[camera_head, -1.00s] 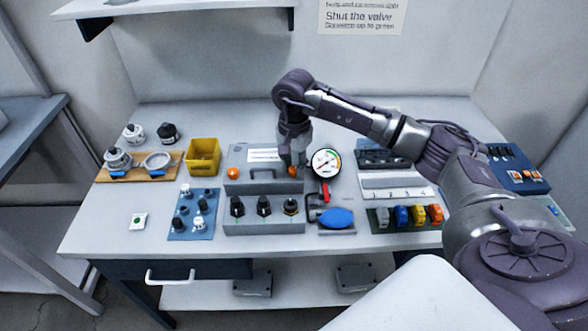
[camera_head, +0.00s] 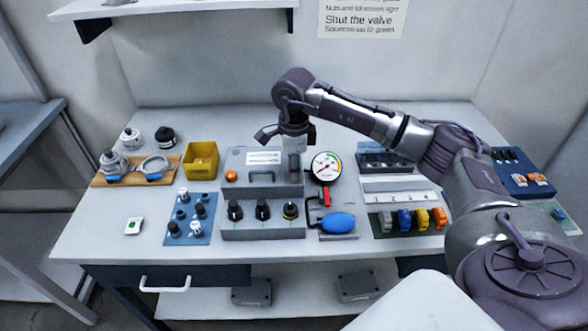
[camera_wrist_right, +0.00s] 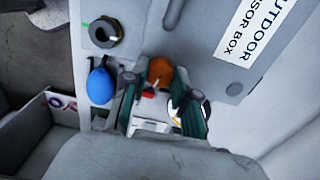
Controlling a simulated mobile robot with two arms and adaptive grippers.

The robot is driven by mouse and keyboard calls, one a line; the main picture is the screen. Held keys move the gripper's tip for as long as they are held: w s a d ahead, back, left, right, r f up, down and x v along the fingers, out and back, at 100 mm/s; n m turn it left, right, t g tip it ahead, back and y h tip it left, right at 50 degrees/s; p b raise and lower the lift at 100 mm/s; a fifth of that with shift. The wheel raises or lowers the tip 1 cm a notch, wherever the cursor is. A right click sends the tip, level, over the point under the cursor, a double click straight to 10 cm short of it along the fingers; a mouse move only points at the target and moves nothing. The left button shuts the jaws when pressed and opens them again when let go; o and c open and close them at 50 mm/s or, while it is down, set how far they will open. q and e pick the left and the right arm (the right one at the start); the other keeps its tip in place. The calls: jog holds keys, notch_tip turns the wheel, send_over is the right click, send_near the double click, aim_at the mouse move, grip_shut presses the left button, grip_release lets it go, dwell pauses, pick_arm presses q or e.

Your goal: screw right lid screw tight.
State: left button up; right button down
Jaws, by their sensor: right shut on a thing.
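A grey sensor box (camera_head: 240,188) with a handle and a white label stands mid-bench in the head view. The left lid screw (camera_head: 232,176) is an orange knob on its lid. The right lid screw (camera_wrist_right: 160,72) is an orange knob between my right gripper's fingers in the wrist view. In the head view my right gripper (camera_head: 293,168) points down over the right end of the lid and hides that screw. The jaws are shut on the right lid screw. My left gripper is not in view.
A round gauge (camera_head: 326,167) and a blue bulb (camera_head: 338,222) stand close to the right of the box. A panel with black knobs (camera_head: 263,233) is in front. A yellow bin (camera_head: 201,158) is to the left. The bench's front left is mostly clear.

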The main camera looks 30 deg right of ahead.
jog(key=m, duration=0.3)
jog(key=shift+m, duration=0.4)
jog(key=m, duration=0.3)
jog(key=shift+m, duration=0.3)
jog(key=m, duration=0.4)
jog(key=shift+m, duration=2)
jog(key=c, duration=0.9)
grip_release()
